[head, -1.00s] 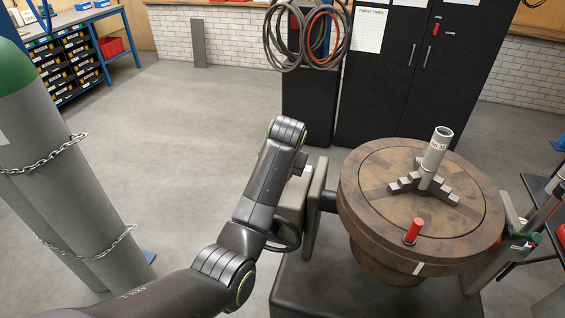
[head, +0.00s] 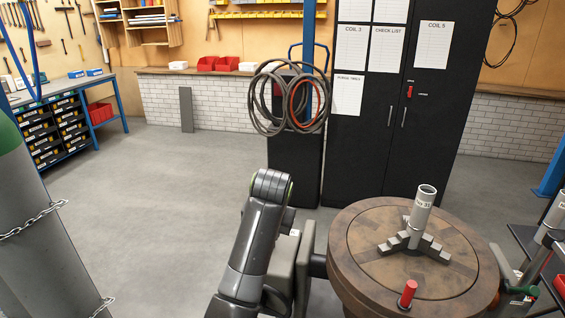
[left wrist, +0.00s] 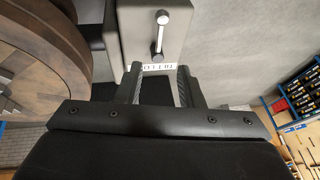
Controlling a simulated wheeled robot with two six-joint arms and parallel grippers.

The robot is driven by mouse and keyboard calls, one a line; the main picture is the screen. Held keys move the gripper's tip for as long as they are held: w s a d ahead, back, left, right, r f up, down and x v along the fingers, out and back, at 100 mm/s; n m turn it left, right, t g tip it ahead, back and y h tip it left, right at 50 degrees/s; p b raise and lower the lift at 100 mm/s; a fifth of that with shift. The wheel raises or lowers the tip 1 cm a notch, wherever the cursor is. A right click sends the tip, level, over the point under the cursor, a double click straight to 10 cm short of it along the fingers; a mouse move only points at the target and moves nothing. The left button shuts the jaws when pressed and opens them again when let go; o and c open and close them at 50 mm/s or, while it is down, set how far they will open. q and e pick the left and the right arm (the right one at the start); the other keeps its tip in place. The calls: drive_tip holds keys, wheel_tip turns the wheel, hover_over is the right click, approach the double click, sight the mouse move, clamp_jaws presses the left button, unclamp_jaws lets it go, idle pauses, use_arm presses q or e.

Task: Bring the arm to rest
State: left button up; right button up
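My left arm (head: 254,240) rises from the bottom middle of the head view, beside the grey box on the left of the round turntable. Its gripper is hidden there. In the left wrist view my left gripper (left wrist: 159,68) shows two dark fingers spread apart with nothing held between them. Beyond the fingertips is a grey box face (left wrist: 135,35) with a short metal lever (left wrist: 158,35) and a partly covered white label. Whether the fingers touch the box cannot be told. My right gripper is not in view.
The round brown turntable (head: 350,245) bears a grey jawed chuck with an upright tube (head: 421,212) and a red-handled peg (head: 407,293). A black cabinet (head: 375,150) and hung coils are behind. Floor at centre left is clear.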

use_arm(q)
drive_tip(key=s+a+f+n, duration=0.2)
drive_tip(key=s+a+f, duration=1.3)
drive_tip(key=f, duration=0.2)
drive_tip(key=s+a+f+n+g, duration=0.1)
drive_tip(key=s+a, duration=0.4)
drive_tip(key=s, duration=0.8)
drive_tip(key=s+a, duration=0.4)
drive_tip(key=s, duration=0.8)
wheel_tip(320, 180, down, 28)
drive_tip(key=s+a+g+b, duration=0.1)
drive_tip(key=s+a+b, duration=0.1)
drive_tip(key=s+d+f+g, duration=0.1)
drive_tip(key=s+f, duration=1.3)
drive_tip(key=f, duration=0.1)
drive_tip(key=shift+d+f+g+b, duration=0.2)
drive_tip(key=shift+f+g+b, duration=0.1)
drive_tip(key=shift+b, duration=0.15)
